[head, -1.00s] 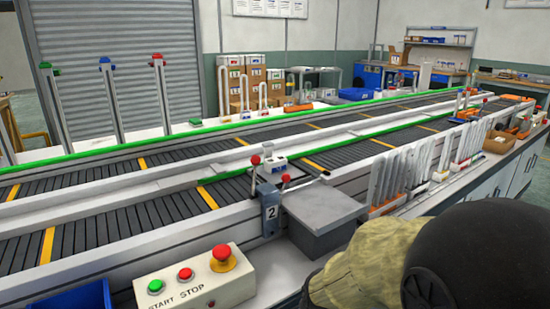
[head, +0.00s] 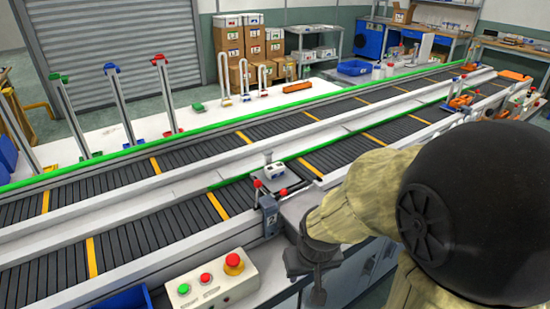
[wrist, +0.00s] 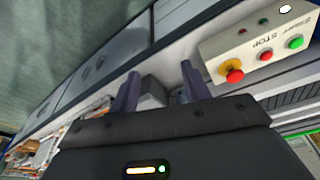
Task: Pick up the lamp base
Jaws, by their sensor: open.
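I cannot tell for sure which thing is the lamp base. Small coloured bases with posts stand on the white ledge at the left: one green-footed (head: 92,156) and one red-footed (head: 173,132). Orange pieces lie far off, one on the ledge (head: 297,87) and one at the near belt (head: 460,101). My gripper (head: 318,283) points down beside the near edge of the conveyor counter, far from all of these. In the wrist view my gripper (wrist: 160,90) has its two dark fingers apart, with a grey block beyond them and nothing visibly held.
A button box (head: 212,286) with START and STOP buttons sits left of my gripper, and it also shows in the wrist view (wrist: 255,50). A blue bin (head: 125,302) is at the lower left. The conveyor (head: 130,220) runs across, with a red-knobbed device at its edge. My arm hides the right counter.

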